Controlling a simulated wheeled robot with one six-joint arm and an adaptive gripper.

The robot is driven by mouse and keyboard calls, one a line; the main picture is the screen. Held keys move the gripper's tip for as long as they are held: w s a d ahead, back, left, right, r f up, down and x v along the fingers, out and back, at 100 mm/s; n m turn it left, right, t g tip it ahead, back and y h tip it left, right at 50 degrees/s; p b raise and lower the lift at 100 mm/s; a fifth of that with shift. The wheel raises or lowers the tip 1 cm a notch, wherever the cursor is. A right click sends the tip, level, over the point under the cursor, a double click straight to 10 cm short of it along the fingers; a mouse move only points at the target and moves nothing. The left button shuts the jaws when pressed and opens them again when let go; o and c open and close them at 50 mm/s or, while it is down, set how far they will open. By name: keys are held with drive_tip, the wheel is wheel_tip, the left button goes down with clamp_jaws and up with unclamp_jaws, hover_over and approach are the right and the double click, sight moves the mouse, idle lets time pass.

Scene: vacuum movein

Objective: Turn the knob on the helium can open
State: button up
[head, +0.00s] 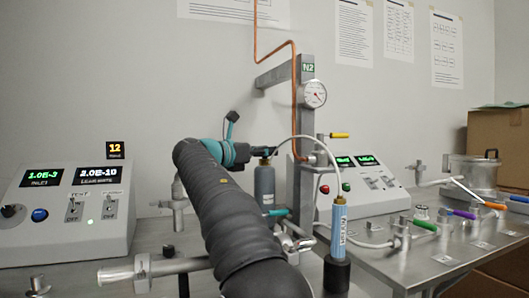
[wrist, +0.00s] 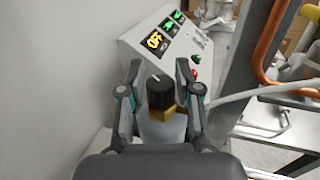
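In the wrist view a black knob (wrist: 160,88) with a white mark sits on a brass-coloured valve (wrist: 168,112) atop a pale can (wrist: 160,134). My gripper (wrist: 158,70) is open, with one finger left of the knob and one right, and gaps on both sides. In the head view this can (head: 264,186) looks grey-blue and stands upright behind my arm. My gripper (head: 262,152) is at its top, and the knob is hidden there. A smaller blue can (head: 338,222) with vertical lettering stands nearer, with a white hose above it.
A control box (head: 68,212) with lit displays stands at the left, another box (head: 350,180) behind the cans. A metal post (head: 304,130) with a gauge (head: 315,94) and copper pipe rises right of my gripper. Valves with coloured handles crowd the metal table (head: 440,262).

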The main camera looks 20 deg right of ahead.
drive_tip(key=shift+o, duration=0.9)
drive_tip(key=v, duration=1.2)
